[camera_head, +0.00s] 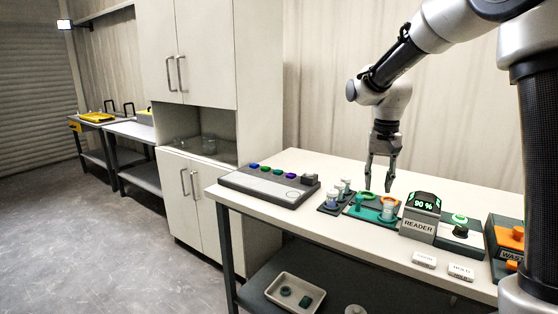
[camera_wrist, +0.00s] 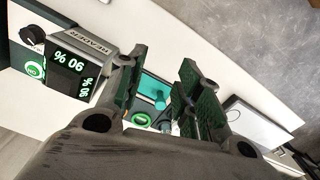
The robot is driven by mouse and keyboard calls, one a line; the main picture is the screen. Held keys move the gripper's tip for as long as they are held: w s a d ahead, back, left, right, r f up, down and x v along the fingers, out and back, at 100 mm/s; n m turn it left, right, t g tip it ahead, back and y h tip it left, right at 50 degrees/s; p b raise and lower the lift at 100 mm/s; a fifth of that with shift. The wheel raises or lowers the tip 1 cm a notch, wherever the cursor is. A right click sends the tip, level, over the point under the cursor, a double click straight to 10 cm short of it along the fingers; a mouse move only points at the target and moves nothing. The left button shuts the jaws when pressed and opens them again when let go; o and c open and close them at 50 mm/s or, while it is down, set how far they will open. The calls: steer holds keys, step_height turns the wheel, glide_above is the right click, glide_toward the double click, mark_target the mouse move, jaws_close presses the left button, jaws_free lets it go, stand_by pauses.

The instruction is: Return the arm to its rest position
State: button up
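My gripper (camera_head: 378,188) hangs over the table, pointing down, with its two fingers apart and nothing between them. My arm is bent, reaching from the upper right of the head view. In the wrist view, my gripper (camera_wrist: 160,85) has its fingers spread, with the teal piece (camera_wrist: 159,100) seen below between them. The fingers partly hide the tray there.
The reader (camera_head: 419,226) showing 90 % stands right of the tray, beside a green-button box (camera_head: 459,232). A dark holder with small cups (camera_head: 331,207) and a grey panel with coloured buttons (camera_head: 270,185) lie left. A tall cabinet (camera_head: 202,55) stands behind left. Bare tabletop (camera_head: 330,168) lies behind the tray.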

steer(key=s+d+r+n+t, duration=0.1)
steer(key=s+d+r, duration=0.1)
steer(key=s, duration=0.7)
steer(key=s+d+r+n+t, duration=0.1)
steer(key=s+d, duration=0.3)
steer(key=s, duration=0.5)
steer(key=s+d+r+n+t, duration=0.1)
steer(key=s+d+r+t, duration=0.1)
steer(key=s, duration=0.8)
steer(key=shift+d+r+n, duration=0.4)
steer(key=shift+d+r, duration=0.15)
steer(key=shift+d, duration=0.05)
